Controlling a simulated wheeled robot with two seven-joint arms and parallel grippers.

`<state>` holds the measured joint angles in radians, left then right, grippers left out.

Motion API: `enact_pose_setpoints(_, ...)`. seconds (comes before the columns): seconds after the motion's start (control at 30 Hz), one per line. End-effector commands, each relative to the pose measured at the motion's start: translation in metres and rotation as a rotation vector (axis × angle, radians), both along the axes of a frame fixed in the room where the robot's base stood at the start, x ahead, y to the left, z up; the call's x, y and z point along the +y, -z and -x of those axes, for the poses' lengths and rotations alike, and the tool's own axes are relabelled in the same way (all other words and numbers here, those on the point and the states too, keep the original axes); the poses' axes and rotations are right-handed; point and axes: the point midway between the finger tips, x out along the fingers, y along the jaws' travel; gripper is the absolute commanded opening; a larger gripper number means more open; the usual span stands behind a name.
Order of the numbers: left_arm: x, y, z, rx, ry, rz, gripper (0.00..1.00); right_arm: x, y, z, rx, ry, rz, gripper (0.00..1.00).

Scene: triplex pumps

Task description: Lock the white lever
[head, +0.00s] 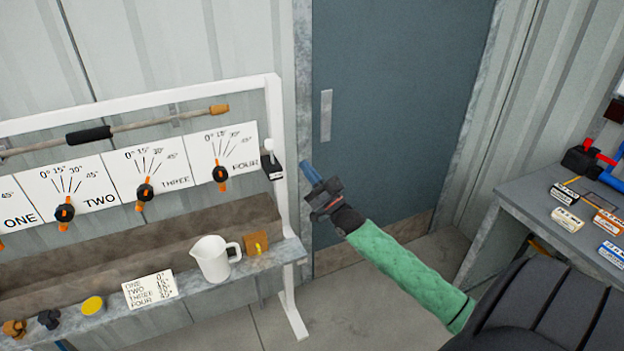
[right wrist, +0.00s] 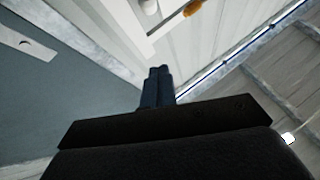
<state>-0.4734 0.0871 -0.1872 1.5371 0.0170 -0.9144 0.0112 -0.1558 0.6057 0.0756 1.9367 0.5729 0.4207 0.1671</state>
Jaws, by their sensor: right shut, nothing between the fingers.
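The white lever (head: 268,146) has a rounded white tip. It stands up from a small black box (head: 273,169) on the right post of the white frame, beside the FOUR card. My right gripper (head: 309,172) is shut and empty, its blue fingers pointing up and left, a little to the right of the lever and apart from it. In the right wrist view, the closed fingers (right wrist: 158,76) point toward the frame. A rounded white tip at the top edge there looks like the lever (right wrist: 149,6). My left gripper is not in view.
The white frame (head: 278,110) holds cards and black-and-orange knobs. A shelf (head: 217,283) below carries a white jug (head: 212,258), a yellow disc and a card. A grey-blue door (head: 400,90) stands behind my right arm. A table (head: 520,203) with labelled blocks is at right.

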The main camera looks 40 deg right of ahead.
Motion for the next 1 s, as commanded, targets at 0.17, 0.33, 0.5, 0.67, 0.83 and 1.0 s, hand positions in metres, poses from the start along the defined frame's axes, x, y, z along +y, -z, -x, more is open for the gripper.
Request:
enact_pose_setpoints(0.17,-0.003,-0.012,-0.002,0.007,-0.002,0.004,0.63,-0.002,0.006,0.012,0.000,0.001,0.001,0.00)
enact_pose_setpoints(0.33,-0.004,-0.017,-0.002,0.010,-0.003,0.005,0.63,-0.002,0.006,0.015,0.000,0.001,0.001,0.00)
enact_pose_setpoints(0.5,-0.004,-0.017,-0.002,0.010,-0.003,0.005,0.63,-0.002,0.006,0.015,0.000,0.001,0.001,0.00)
enact_pose_setpoints(0.67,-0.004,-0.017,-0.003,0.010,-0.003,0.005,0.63,-0.002,0.006,0.014,0.000,0.001,0.001,0.00)
enact_pose_setpoints(0.83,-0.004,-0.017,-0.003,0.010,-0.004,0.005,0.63,-0.002,0.006,0.014,0.001,0.001,0.000,0.00)
enact_pose_setpoints(1.0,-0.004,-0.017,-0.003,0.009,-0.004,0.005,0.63,0.003,0.035,0.012,0.068,0.011,0.008,0.00)
